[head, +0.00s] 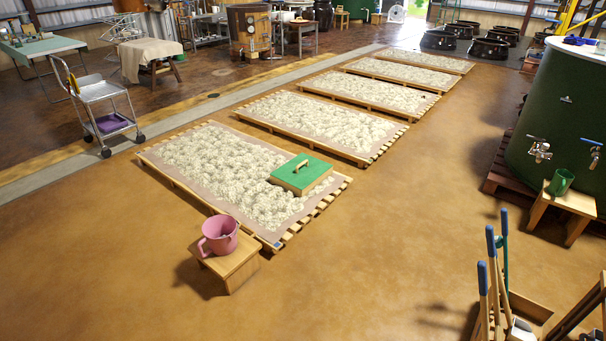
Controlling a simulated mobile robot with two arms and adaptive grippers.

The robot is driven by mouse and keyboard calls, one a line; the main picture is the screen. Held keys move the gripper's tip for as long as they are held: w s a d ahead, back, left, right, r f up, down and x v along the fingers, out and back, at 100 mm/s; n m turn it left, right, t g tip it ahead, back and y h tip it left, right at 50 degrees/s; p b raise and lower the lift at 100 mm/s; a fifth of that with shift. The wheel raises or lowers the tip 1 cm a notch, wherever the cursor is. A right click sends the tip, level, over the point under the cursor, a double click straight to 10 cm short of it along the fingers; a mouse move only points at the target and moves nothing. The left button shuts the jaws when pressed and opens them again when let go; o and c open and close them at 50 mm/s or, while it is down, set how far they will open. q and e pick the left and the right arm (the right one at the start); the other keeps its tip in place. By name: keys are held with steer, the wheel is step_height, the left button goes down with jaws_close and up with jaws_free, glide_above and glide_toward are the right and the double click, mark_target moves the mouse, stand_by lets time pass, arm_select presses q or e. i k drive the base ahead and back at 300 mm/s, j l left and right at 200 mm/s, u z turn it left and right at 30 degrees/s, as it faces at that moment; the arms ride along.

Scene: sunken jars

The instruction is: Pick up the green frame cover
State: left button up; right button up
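The green frame cover (301,174) is a flat square lid with a green top, pale wooden edges and a small wooden handle on top. It lies on the right part of the nearest shallow wooden bed (188,195), which is filled with lumpy whitish material. Part of the cover lies close to the bed's slatted right edge. Neither of my grippers shows in the head view.
A pink jug (220,235) stands on a low wooden stool (232,263) at the bed's near corner. Long-handled tools (490,270) stand at the lower right. A big green tank (560,120) is at the right. The floor right of the bed is open.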

mark_target(300, 175)
steer(key=i+z, duration=0.2)
steer(key=i, duration=0.6)
steer(key=i+j+z, duration=0.2)
steer(key=i, duration=0.6)
steer(key=i+l+z, duration=0.2)
steer(key=i+z, duration=0.2)
steer(key=i, duration=0.5)
steer(key=i+j+z, duration=0.15)
steer(key=i+z, duration=0.3)
steer(key=i, duration=0.45)
steer(key=i+u, duration=0.3)
steer(key=i, duration=0.15)
steer(key=i+l+u, duration=0.15)
steer(key=i+u, duration=0.15)
steer(key=i+l+u, duration=0.3)
steer(key=i, duration=0.25)
